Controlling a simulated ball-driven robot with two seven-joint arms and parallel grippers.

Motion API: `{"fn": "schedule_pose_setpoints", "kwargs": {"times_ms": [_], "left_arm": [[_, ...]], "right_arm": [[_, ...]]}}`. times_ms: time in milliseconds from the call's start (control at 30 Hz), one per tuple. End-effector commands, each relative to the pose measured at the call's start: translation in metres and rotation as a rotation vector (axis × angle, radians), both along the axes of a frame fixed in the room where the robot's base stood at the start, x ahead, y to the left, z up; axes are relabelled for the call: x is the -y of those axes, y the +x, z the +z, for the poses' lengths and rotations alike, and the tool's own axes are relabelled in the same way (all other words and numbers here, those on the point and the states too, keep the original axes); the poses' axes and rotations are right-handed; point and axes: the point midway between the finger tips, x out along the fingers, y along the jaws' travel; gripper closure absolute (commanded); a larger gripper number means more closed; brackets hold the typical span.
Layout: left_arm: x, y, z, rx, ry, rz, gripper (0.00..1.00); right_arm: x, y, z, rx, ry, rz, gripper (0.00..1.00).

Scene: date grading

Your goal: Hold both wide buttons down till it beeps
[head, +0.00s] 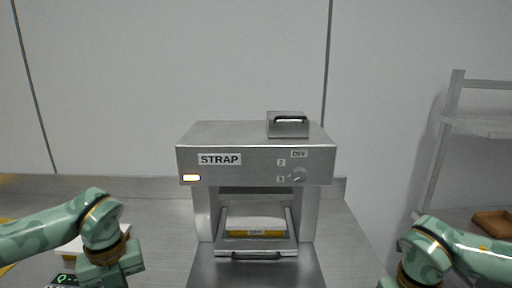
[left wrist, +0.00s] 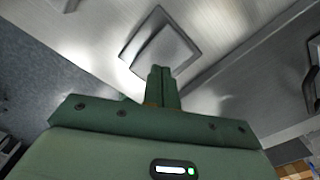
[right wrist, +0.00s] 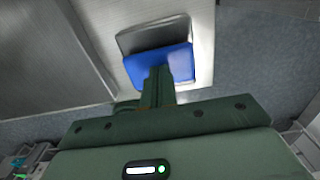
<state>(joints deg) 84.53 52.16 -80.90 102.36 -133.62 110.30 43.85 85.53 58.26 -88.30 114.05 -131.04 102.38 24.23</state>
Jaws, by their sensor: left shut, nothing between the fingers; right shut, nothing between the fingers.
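The steel strapping machine (head: 257,150), labelled STRAP, stands in the middle of the head view. Contact is unclear on both sides. In the head view both fingertips are out of frame and no wide button shows.
A drawer (head: 257,253) with a handle is at the machine's front, with a white and yellow pack (head: 255,225) behind it. A shelf (head: 485,125) with a brown box (head: 492,222) stands at right. Bare bench (head: 165,215) lies left of the machine.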

Motion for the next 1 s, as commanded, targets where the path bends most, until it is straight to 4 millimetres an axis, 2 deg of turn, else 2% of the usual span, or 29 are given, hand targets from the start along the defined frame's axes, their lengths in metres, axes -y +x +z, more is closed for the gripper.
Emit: {"fn": "schedule_pose_setpoints", "kwargs": {"times_ms": [1000], "left_arm": [[0.0001, 0.0, -0.0062, 0.0, 0.0, 0.0, 1.0]], "right_arm": [[0.0, -0.0001, -0.0026, -0.003, 0.0, 0.0, 1.0]]}}
